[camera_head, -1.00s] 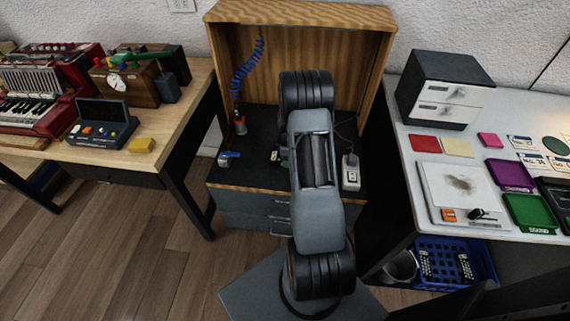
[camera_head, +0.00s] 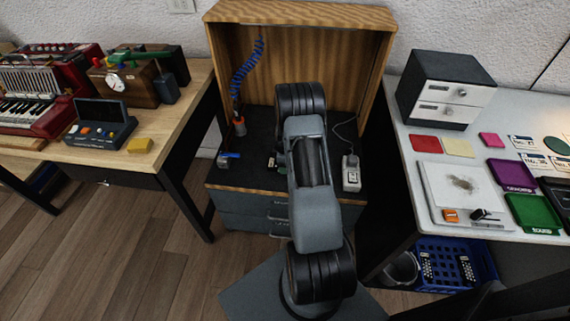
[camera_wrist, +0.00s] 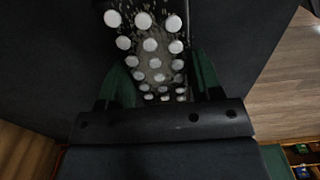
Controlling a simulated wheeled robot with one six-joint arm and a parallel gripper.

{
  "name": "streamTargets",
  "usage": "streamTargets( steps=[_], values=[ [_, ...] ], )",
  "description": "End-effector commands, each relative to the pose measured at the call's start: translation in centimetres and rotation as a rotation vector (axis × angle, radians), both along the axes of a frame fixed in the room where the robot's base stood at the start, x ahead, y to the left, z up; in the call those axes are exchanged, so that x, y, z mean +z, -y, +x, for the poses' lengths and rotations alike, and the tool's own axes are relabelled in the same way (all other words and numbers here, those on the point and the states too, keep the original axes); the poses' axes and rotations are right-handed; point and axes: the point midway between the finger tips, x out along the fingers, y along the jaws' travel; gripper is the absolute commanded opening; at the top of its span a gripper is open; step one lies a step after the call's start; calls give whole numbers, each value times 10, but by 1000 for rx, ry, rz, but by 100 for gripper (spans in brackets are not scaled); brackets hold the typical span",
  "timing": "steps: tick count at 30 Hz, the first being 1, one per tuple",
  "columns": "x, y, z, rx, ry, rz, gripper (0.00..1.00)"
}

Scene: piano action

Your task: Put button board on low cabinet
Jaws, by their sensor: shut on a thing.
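The button board (camera_wrist: 152,46) is a dark speckled strip with rows of white round buttons, seen in the wrist view. My gripper (camera_wrist: 160,80) has its green fingers on both sides of the board and is shut on it. Below it in that view is a dark, flat surface. The low cabinet (camera_head: 240,185) stands in the middle of the head view, with a dark top, grey drawers and a tall wooden back. My arm reaches over its top. The arm hides the gripper and board there, so I cannot tell whether the board touches the top.
On the cabinet top are a power strip (camera_head: 351,173) at right, a small blue item (camera_head: 228,160) at left and a coiled blue cord (camera_head: 246,75). A wooden desk (camera_head: 190,105) stands left, a white table (camera_head: 408,150) right. A blue crate (camera_head: 455,285) sits below that table.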

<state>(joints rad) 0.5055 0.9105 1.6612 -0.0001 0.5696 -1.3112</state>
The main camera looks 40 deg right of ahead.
Motion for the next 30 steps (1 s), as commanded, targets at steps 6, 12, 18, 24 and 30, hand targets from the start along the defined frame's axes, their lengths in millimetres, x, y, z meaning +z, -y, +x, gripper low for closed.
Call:
streamTargets(
  steps=[6, 12, 18, 24, 30],
  values=[
    [-2, 0, 0, 0, 0, 0, 74],
    [-2, 0, 0, 0, 0, 0, 85],
    [1, 0, 0, 0, 0, 0, 85],
    [27, 0, 1, 0, 4, -2, 85],
    [67, 1, 1, 0, 4, -2, 85]
  ],
)
